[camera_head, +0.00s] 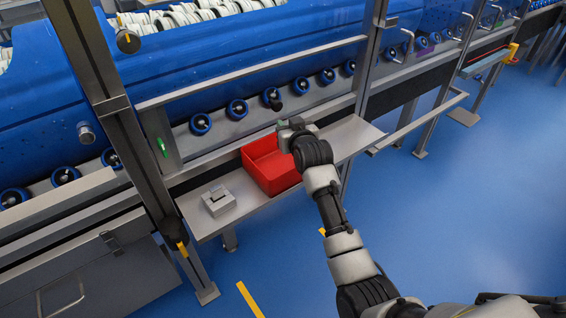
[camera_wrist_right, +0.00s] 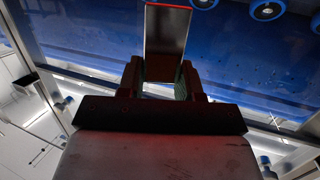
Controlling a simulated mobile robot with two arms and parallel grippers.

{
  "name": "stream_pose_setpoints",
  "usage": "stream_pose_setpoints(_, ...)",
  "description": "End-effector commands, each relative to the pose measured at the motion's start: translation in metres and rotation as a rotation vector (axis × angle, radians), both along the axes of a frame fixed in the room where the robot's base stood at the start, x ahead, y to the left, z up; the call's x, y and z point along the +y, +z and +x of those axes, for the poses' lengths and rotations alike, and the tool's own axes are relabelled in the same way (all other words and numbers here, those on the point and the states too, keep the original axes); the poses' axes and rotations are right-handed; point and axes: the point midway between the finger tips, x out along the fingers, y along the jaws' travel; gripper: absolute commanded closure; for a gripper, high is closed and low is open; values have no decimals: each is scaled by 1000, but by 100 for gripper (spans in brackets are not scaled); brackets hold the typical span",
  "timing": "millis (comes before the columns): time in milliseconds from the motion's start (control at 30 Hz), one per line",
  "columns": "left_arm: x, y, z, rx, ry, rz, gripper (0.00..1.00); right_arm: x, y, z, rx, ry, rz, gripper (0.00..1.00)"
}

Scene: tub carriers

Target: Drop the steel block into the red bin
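The red bin (camera_head: 262,180) stands open on the steel shelf in the head view. My right gripper (camera_head: 290,130) is at the bin's right back side, above its rim, and its wrist hides part of that side. In the right wrist view, the fingers (camera_wrist_right: 160,80) are closed on the two sides of a dark grey, flat-faced block (camera_wrist_right: 166,38), which looks like the steel block. It sticks out past the fingertips and has a red tint along its far edge. In the head view the held block is mostly hidden. My left gripper is not in view.
A grey block-like piece with a smaller part on top (camera_head: 219,203) sits on the shelf (camera_head: 345,140) left of the bin. A steel post (camera_head: 120,120) rises left of it. Blue machine housing with rollers lies behind. The shelf's right end is clear.

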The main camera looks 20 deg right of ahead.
Motion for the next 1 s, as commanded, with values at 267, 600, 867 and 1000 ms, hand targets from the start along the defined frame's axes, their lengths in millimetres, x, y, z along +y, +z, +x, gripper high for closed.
stream_pose_setpoints(267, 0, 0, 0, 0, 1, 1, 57, 0, 0, 0, 0, 0, 0, 36)
stream_pose_setpoints(600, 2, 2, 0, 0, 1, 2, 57, 0, 2, -10, 1, 0, 0, 36)
stream_pose_setpoints(867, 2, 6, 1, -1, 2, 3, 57, -2, 10, -52, 1, 0, 0, 36)
stream_pose_setpoints(1000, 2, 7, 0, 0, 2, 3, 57, -3, 15, -76, 1, 0, -1, 36)
